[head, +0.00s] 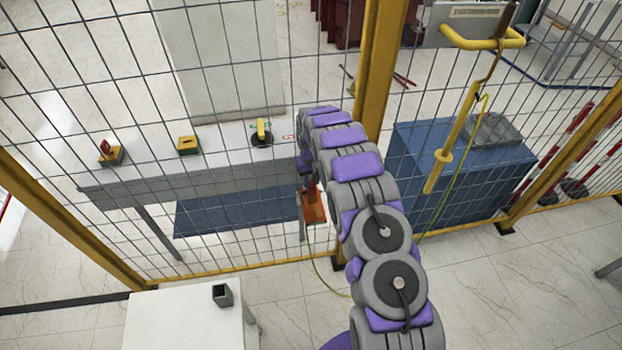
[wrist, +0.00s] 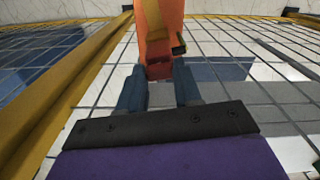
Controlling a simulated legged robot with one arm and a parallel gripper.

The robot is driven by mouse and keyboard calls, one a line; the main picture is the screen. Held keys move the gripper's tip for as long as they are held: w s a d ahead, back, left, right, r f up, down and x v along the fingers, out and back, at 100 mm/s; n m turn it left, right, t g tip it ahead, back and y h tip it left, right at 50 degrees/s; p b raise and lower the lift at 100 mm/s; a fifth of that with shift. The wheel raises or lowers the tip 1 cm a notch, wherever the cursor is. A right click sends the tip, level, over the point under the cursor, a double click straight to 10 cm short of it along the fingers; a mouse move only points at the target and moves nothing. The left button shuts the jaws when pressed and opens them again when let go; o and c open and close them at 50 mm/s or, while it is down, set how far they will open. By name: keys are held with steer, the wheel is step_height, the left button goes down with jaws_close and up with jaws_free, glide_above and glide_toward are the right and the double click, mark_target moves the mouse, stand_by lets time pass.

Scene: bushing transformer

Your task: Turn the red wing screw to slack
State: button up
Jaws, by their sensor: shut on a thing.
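In the wrist view, the two blue fingers of my gripper (wrist: 160,80) stand on either side of a red part that looks like the red wing screw (wrist: 158,72). They are shut on it. The screw is at the lower end of an orange body (wrist: 158,22), with a brownish-yellow piece and a dark end beside it. In the head view, the orange body (head: 314,210) hangs near the fence post below my wrist. My fingers and the screw are mostly hidden there by my arm.
A wire fence with yellow posts (head: 377,60) runs close around my gripper. A yellow pole (head: 455,140) and a green-yellow cable hang to the right. Behind stand a long grey table (head: 215,170) and a blue box (head: 400,150). A white table (head: 180,320) is in front.

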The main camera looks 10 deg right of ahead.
mark_target(311, 181)
steer(key=shift+w, duration=0.1)
steer(key=o, duration=1.1)
steer(key=shift+c, duration=0.2)
steer(key=shift+r, duration=0.1)
step_height(311, 181, up, 17)
steer(key=shift+p, duration=0.4)
steer(key=shift+a, duration=0.1)
